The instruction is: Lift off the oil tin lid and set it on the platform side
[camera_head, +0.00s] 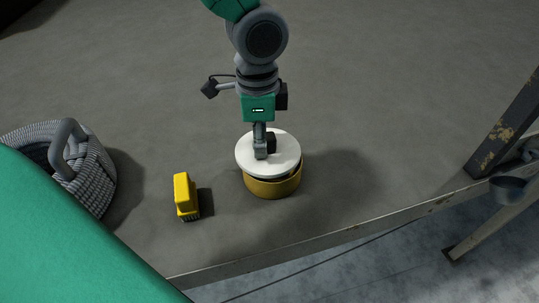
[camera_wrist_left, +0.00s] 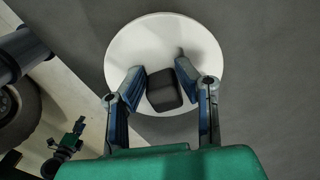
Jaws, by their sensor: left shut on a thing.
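The oil tin (camera_head: 272,188) is a round, yellow-brown tin on the grey platform (camera_head: 340,200). Its white round lid (camera_head: 285,153) sits at the tin's top, slightly tilted, with a dark gap showing between lid and rim at the right. In the left wrist view the lid (camera_wrist_left: 205,55) has a dark block-like knob (camera_wrist_left: 163,90) at its middle. My left gripper (camera_head: 264,150) comes down from above and is shut on this knob; its fingers (camera_wrist_left: 160,85) lie on both sides of it. The right gripper is not in view.
A yellow block-like object (camera_head: 184,193) stands left of the tin. A grey coiled hose basket (camera_head: 92,170) is at the far left. The platform's front edge (camera_head: 330,236) runs close below the tin. A rusty post (camera_head: 505,125) stands at the right. Platform behind the tin is clear.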

